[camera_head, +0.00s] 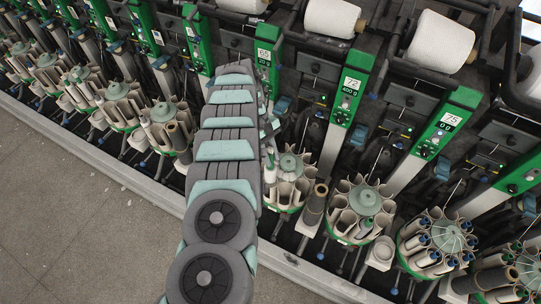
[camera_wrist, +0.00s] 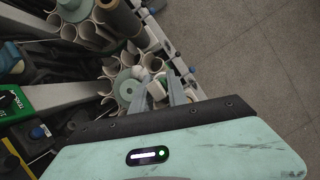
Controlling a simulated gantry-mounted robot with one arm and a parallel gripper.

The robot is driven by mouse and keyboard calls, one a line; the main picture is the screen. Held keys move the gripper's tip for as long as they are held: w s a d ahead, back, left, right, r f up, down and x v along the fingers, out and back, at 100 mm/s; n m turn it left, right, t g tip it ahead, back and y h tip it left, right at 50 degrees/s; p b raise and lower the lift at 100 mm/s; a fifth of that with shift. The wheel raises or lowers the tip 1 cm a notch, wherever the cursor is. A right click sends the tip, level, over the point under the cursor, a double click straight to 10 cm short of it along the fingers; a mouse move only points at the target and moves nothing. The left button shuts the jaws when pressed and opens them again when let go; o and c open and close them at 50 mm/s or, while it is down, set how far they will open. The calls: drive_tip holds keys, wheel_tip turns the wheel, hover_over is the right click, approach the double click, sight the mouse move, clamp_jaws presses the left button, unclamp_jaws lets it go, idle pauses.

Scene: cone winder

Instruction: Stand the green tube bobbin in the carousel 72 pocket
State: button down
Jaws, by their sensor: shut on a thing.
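My gripper (camera_head: 268,152) is low at the left side of a carousel (camera_head: 289,183), partly behind my arm. In the wrist view my gripper (camera_wrist: 161,84) is shut on a small pale bobbin (camera_wrist: 157,90), taken as the green tube bobbin. Fingers hide much of it, and its tube colour is unclear. It is at the edge of a carousel with a pale green hub (camera_wrist: 128,88) and cream pockets. I cannot tell whether it is inside a pocket. The green 72 panel (camera_head: 350,85) stands above, between this carousel and another carousel (camera_head: 361,208) to its right.
A 75 panel (camera_head: 450,119) and a fuller carousel (camera_head: 436,242) stand at right. A brown-topped grey tube (camera_head: 315,203) stands between two carousels. White cones (camera_head: 332,17) sit above. A pale rail (camera_head: 110,150) edges the open floor (camera_head: 75,215).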

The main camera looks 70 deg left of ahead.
sight(270, 170)
drive_tip(key=shift+f+b, duration=1.7)
drive_tip(key=shift+f, duration=0.45)
drive_tip(key=shift+s+f+b, duration=0.1)
drive_tip(key=shift+f+b, duration=2.1)
drive_tip(key=shift+f, duration=0.05)
drive_tip(key=shift+f+b, duration=2.2)
drive_tip(key=shift+b, duration=0.25)
drive_tip(key=shift+f+b, duration=0.9)
drive_tip(key=shift+b, duration=0.15)
